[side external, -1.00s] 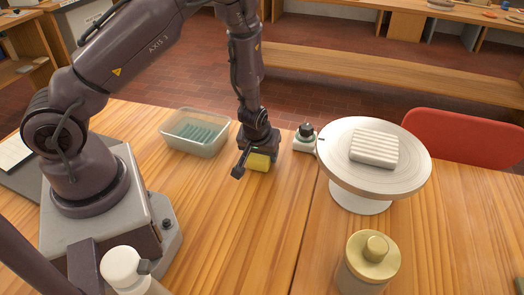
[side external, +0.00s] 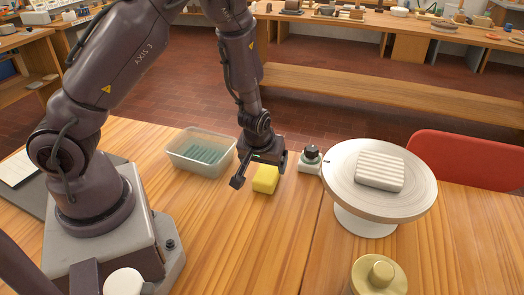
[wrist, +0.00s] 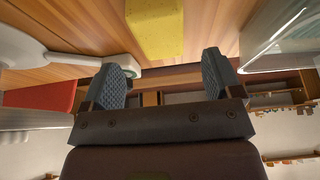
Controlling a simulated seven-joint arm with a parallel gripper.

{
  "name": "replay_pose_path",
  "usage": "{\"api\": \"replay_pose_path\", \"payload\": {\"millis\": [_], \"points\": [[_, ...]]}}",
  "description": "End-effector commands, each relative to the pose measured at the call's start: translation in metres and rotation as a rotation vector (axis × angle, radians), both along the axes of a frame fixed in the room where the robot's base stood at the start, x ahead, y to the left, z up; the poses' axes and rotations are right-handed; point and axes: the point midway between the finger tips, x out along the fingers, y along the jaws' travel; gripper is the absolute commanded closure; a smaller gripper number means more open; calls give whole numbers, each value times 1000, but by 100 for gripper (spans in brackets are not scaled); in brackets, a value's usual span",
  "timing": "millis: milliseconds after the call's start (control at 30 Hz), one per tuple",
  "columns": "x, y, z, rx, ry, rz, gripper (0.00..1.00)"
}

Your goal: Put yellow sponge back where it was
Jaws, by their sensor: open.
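The yellow sponge (side external: 265,179) lies on the wooden table, just right of the plastic tub (side external: 203,156) and left of the small black-topped item. It also shows at the top of the wrist view (wrist: 155,28). My gripper (side external: 258,172) is above and just behind the sponge, fingers spread. In the wrist view, my gripper (wrist: 163,62) has its two fingers well apart with nothing between them, and the sponge lies beyond the fingertips, apart from them.
The small black-topped item (side external: 311,158) stands right of the sponge. A white wheel (side external: 345,200) with a ribbed slab (side external: 380,171) on it is further right. A gold-lidded jar (side external: 380,275) stands at the front. The table in front of the sponge is clear.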

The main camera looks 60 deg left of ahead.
Motion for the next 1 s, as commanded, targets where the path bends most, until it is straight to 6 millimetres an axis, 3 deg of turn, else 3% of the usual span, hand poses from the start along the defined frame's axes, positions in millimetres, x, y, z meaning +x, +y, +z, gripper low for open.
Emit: {"api": "replay_pose_path", "payload": {"millis": [200, 533, 667, 867, 1000], "points": [[-10, -11, 34, 1, -2, -4, 15], [-16, -18, 55, -13, 1, -7, 15], [-19, -33, 72, -96, 5, -51, 15], [-38, -67, 138, -270, -14, -260, 15], [-62, -79, 191, -293, -54, -444, 15]]}}
